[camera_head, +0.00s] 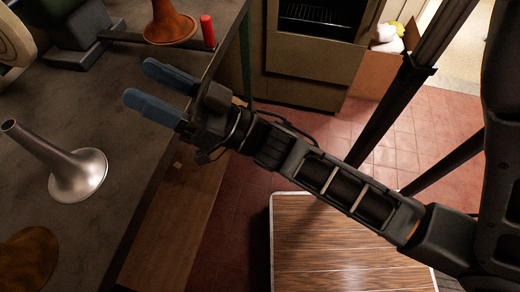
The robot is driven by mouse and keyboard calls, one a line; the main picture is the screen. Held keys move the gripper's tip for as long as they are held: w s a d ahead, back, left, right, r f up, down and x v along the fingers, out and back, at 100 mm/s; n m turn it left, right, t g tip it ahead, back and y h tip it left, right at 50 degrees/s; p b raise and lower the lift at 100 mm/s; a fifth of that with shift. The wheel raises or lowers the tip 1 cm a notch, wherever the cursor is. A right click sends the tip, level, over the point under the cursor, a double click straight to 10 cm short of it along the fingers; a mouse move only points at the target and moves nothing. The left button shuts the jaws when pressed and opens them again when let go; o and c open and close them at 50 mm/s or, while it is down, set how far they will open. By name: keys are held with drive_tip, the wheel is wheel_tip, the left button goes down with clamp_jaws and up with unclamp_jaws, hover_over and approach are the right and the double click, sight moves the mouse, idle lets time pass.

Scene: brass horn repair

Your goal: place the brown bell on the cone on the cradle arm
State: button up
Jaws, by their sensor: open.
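The brown bell (170,27) stands upright at the top of the view, flared rim down, its narrow end cut off by the frame edge. It covers part of the dark cradle arm (122,37), which runs from a dark block to a red-tipped end. The bell looks seated over this arm, but I cannot tell for sure. No cone shows; it may be hidden inside the bell. My gripper (139,82) is open and empty, its two blue fingers apart, below the bell in the picture and clear of it.
A silver bell (78,178) rests on the dark bench (110,130) at left. A brown round thing (28,262) is cut off at lower left. A red cylinder (208,31) stands at the arm's end. A striped wooden top (340,250) is below my arm.

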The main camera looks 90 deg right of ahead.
drive_tip(key=s+a+f+n+g+y, duration=0.1)
drive_tip(key=s+a+f+g, duration=0.3)
drive_tip(key=s, duration=0.3)
drive_tip(key=s+a+f+n+g+y, duration=0.2)
drive_tip(key=s+a+f+g, duration=0.2)
drive_tip(key=s+f+g, duration=0.2)
drive_tip(key=shift+s+a, duration=0.2)
drive_tip(key=shift+s, duration=0.45)
drive_tip(key=shift+c, duration=0.4)
